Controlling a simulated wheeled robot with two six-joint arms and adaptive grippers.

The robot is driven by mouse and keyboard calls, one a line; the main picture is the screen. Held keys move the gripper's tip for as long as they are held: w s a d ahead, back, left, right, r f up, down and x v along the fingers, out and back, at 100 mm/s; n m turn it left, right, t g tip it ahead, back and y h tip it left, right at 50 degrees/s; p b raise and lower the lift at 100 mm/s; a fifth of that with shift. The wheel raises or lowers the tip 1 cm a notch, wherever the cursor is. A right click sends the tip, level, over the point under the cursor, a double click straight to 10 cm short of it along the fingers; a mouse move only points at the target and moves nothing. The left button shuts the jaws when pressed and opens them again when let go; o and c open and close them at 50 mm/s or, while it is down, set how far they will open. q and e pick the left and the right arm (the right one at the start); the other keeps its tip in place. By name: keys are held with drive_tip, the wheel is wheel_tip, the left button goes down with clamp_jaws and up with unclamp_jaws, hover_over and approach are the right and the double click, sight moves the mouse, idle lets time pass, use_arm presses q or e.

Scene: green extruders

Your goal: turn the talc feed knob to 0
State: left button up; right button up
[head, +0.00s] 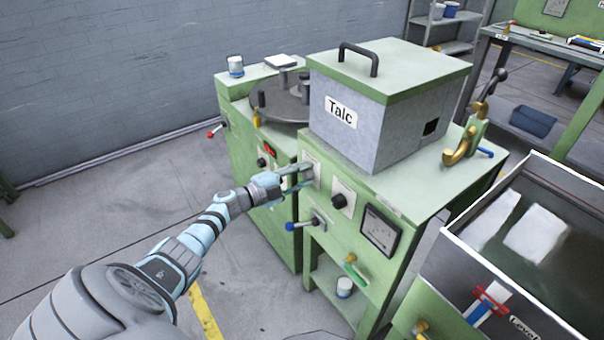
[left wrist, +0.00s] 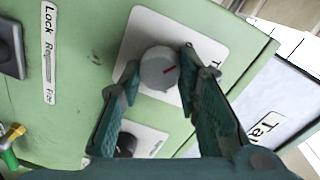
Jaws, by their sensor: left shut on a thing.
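My left gripper (head: 301,178) reaches the panel just below the Talc box (head: 345,125). Its teal fingers lie on either side of the knob in the left wrist view, shut on it. The fingers hide the knob in the head view, and the plate's scale marks cannot be read. My right gripper is not in view.
A black knob (head: 341,200) on its own white plate is right of my left gripper. A blue-tipped lever (head: 304,224) stands out just below it. A dial gauge (head: 380,231) is farther right. Open floor lies left of the machine.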

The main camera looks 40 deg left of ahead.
use_arm(q)
drive_tip(key=shift+f+n, duration=0.1)
drive_tip(key=shift+n, duration=0.3)
drive_tip(key=o, duration=1.1)
drive_tip(key=shift+o, duration=0.2)
drive_tip(key=v, duration=1.2)
drive_tip(key=shift+a, duration=0.1)
